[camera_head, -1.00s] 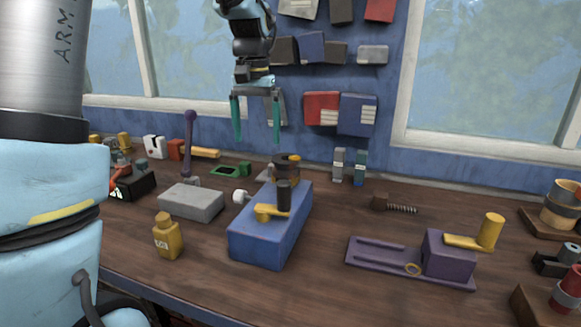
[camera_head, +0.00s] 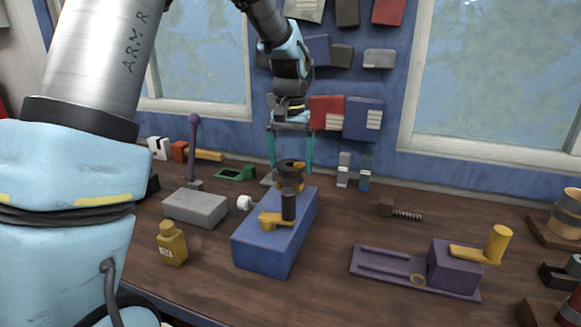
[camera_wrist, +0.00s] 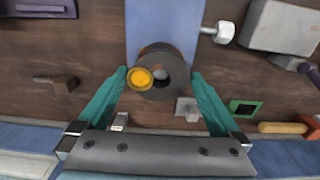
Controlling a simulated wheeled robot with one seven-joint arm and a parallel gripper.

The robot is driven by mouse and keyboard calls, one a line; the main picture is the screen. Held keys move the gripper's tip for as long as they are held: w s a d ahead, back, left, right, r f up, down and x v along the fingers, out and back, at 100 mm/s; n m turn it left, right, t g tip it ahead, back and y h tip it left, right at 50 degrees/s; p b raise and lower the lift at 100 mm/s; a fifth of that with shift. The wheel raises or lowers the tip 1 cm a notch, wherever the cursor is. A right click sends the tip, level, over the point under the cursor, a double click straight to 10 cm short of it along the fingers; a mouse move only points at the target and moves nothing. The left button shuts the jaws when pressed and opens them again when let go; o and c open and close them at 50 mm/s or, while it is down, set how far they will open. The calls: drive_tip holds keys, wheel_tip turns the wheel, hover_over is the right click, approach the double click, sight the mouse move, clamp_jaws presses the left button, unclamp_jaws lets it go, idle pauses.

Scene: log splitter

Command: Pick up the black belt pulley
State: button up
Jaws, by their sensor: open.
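The black belt pulley (camera_head: 291,169) looks like a dark ring at the far end of the blue block (camera_head: 265,245). In the wrist view my gripper (camera_wrist: 160,77) has one finger on each side of the pulley, with visible gaps. The exact fingertip height is hard to tell.
A black upright handle (camera_head: 288,206) on a yellow crank stands on the block in front of the pulley. A white knob (camera_head: 244,203) sticks out left. A grey block (camera_head: 195,208), yellow bottle (camera_head: 172,244) and purple fixture (camera_head: 452,268) stand around.

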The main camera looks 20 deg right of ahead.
drive_tip(key=shift+f, duration=0.8)
drive_tip(key=shift+c, duration=0.2)
drive_tip(key=c, duration=1.4)
drive_tip(key=shift+r, duration=0.1)
drive_tip(key=shift+r+b, duration=1.25)
drive_tip(key=shift+r, duration=3.7)
